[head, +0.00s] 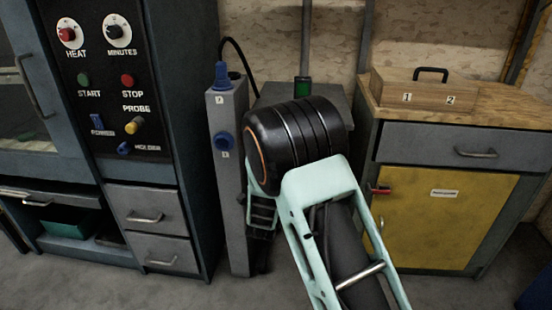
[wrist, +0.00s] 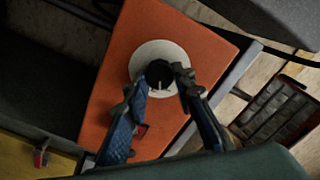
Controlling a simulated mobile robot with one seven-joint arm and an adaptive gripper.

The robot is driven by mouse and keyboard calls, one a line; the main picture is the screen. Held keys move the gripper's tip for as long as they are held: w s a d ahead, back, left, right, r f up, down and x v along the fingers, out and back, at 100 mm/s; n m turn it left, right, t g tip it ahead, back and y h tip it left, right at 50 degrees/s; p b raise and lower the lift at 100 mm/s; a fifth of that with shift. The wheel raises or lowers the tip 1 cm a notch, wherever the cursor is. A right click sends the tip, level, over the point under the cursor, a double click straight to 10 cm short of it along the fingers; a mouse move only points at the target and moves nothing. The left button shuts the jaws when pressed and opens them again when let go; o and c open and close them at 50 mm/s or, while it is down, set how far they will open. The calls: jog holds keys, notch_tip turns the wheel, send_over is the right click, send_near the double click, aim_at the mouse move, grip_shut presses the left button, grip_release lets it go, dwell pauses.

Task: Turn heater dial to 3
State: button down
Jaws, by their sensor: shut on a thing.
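In the wrist view, an orange panel (wrist: 120,75) carries a round white dial plate (wrist: 147,56) with a black knob (wrist: 159,71) at its middle. A light pointer mark shows on the knob; no numbers are readable on the plate. My gripper (wrist: 163,84) has one fingertip on each side of the knob and is shut on it. In the head view, my arm's thick black wrist hides the orange panel and the knob. Only part of my gripper (head: 262,215) shows there, below the wrist and beside a grey post.
The grey post (head: 228,190) with blue knobs stands left of my arm. Further left is a cabinet with a red HEAT knob (head: 67,34) and a MINUTES knob (head: 118,31). At right, a wooden box (head: 425,93) sits on a bench with a yellow door (head: 440,215).

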jog(key=m, duration=1.1)
jog(key=shift+f+m, duration=0.1)
jog(key=shift+m, duration=0.3)
dwell(0.3)
jog(key=c, duration=1.6)
grip_release()
jog(key=s, duration=1.2)
jog(key=shift+a, duration=0.2)
